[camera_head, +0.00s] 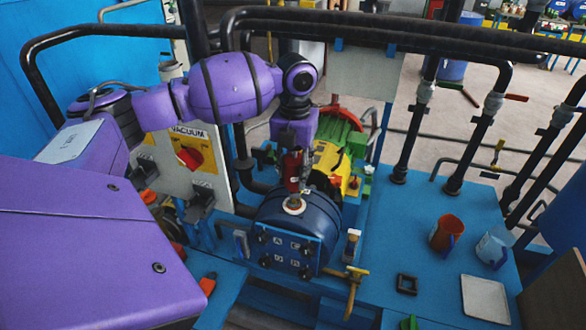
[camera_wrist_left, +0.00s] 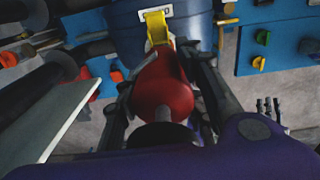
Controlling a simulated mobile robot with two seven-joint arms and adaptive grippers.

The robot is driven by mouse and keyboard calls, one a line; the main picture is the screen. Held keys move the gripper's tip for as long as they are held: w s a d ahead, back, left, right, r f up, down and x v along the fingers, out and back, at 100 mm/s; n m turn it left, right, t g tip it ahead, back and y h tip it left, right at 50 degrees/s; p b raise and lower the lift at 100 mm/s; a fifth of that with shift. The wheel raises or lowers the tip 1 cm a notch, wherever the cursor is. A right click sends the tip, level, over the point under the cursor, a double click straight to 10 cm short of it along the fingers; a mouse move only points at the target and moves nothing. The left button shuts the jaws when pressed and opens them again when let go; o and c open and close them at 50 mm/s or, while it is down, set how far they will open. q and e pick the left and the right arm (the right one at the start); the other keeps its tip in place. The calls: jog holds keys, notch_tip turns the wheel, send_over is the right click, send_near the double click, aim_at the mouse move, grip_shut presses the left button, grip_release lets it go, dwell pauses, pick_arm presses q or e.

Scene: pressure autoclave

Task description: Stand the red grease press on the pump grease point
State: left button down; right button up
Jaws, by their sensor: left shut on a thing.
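The red grease press (camera_head: 292,172) is held upright by my left gripper (camera_head: 291,160), which is shut on it. The press is directly above the blue pump (camera_head: 280,225), near its top. The grease point, a pale ring with a reddish centre (camera_head: 294,205), shows on top of the pump just below the press. I cannot tell whether they touch. In the left wrist view the red press (camera_wrist_left: 165,85) lies between the fingers of my left gripper (camera_wrist_left: 163,95), with the blue pump (camera_wrist_left: 190,18) beyond it. My right gripper is not in view.
A yellow and green motor unit (camera_head: 333,160) stands behind the pump. A grey panel with a red switch on a yellow plate (camera_head: 192,155) is at the left. A red mug (camera_head: 446,234), a pale blue jug (camera_head: 492,248) and a white tray (camera_head: 485,299) occupy the blue deck at right.

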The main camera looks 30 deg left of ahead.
pick_arm(q)
jog(key=shift+f+b, duration=0.3)
jog(key=shift+f, duration=0.95)
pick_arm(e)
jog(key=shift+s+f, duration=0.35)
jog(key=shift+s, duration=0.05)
pick_arm(q)
jog(key=c, duration=1.1)
grip_release()
jog(key=shift+f, duration=0.1)
jog(key=shift+r, duration=0.45)
notch_tip(320, 180, up, 11)
jog(key=shift+r, duration=0.15)
